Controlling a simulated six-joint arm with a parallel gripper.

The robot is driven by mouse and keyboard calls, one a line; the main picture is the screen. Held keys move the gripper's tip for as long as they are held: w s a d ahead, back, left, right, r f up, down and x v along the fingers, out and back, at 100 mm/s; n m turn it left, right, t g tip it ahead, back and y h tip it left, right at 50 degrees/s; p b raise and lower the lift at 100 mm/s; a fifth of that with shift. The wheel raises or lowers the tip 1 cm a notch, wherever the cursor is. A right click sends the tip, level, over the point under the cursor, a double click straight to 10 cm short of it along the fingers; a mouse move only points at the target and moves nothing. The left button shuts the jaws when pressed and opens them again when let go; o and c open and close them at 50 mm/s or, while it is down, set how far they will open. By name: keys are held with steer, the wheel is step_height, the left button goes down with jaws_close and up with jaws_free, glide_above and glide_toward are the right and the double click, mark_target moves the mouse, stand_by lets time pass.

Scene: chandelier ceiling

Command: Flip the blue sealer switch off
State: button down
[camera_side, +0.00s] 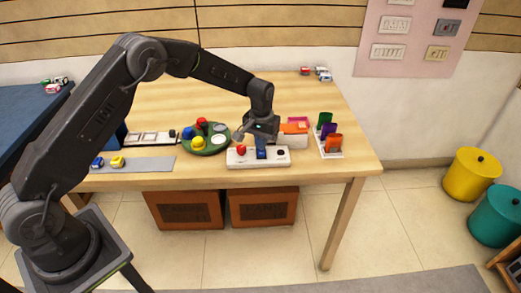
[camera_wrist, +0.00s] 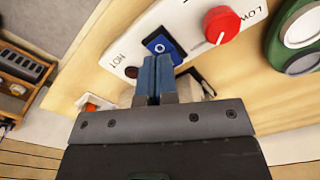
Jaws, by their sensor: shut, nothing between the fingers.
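The blue sealer switch (camera_wrist: 160,42) is set in a white panel (camera_side: 240,162) near the table's front edge. In the wrist view it shows a white ring mark on its face. The panel (camera_wrist: 181,16) also carries a red knob (camera_wrist: 222,25), which shows in the side view too (camera_side: 241,150). My gripper (camera_wrist: 155,60) has blue fingers, shut and empty, with the tips right beside the switch and overlapping its edge in the picture. I cannot tell whether they touch it. In the side view my gripper (camera_side: 261,154) is low over the panel, hiding most of the switch.
A dark round part (camera_side: 281,152) sits at the panel's right end. A green round tray (camera_side: 204,150) with coloured pieces is to the left. A rack with coloured items (camera_side: 330,143) stands to the right. Orange and pink items (camera_side: 295,126) lie behind the panel.

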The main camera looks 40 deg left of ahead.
steer(key=shift+r, duration=2.4)
steer(key=shift+r, duration=0.15)
step_height(320, 180, up, 10)
steer(key=t, duration=0.1)
glide_above(261, 153)
steer(key=s, duration=0.5)
steer(key=s+d+r+m+t, duration=0.1)
steer(key=s+r+t, duration=0.1)
steer(key=s+r, duration=0.55)
steer(key=s+r+m+t, duration=0.1)
steer(key=s+m+t, duration=0.1)
steer(key=s, duration=1.9)
steer(key=shift+s+d+r+t, duration=0.25)
steer(key=shift+s+d+t, duration=0.05)
steer(key=shift+s+d, duration=0.1)
steer(key=c, duration=1.8)
jaws_free()
